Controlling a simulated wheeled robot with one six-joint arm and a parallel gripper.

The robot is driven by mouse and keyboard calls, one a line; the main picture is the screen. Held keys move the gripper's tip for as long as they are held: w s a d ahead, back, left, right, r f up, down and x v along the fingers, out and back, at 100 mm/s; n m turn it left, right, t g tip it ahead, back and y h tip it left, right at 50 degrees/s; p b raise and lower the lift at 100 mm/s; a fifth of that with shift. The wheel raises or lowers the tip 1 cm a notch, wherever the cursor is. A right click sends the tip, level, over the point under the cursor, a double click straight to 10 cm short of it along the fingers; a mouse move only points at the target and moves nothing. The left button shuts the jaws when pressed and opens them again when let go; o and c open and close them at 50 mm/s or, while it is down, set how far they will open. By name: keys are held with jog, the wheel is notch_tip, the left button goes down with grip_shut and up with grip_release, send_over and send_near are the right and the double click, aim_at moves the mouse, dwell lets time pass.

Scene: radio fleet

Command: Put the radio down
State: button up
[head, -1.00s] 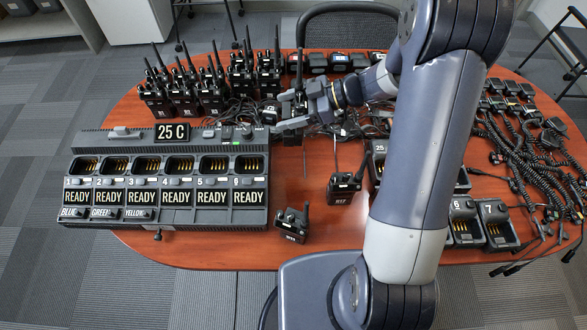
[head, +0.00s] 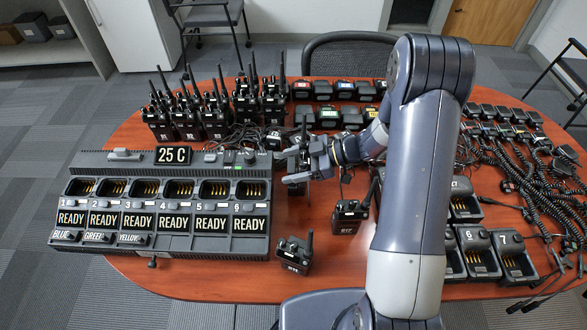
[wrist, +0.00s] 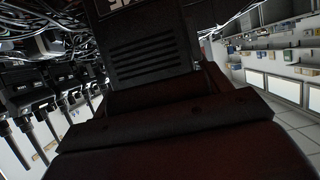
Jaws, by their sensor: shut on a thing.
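My gripper (head: 305,168) is shut on a dark radio over the middle of the table, just right of the big charger. In the head view the fingers hide most of the held radio (head: 303,143); its antenna points up. In the wrist view the radio's dark, ribbed body (wrist: 155,50) fills the middle. I cannot tell whether its base touches the table (head: 330,262).
A multi-slot charger (head: 262,252) with empty bays stands left. An upright radio (head: 347,217) is right of the gripper, and a short radio (head: 294,256) is in front. Several radios (head: 215,118) stand behind left. Smaller chargers (head: 478,262) and coiled-cord microphones (head: 520,185) lie right.

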jog(key=shift+f, duration=1.05)
jog(key=shift+f, duration=0.15)
jog(key=o, duration=1.2)
jog(key=shift+o, duration=0.2)
jog(key=shift+d+r, duration=0.15)
jog(key=shift+r, duration=0.15)
jog(key=p+v, duration=0.5)
jog(key=v, duration=0.6)
jog(key=shift+d+p, duration=0.3)
jog(key=shift+d, duration=0.05)
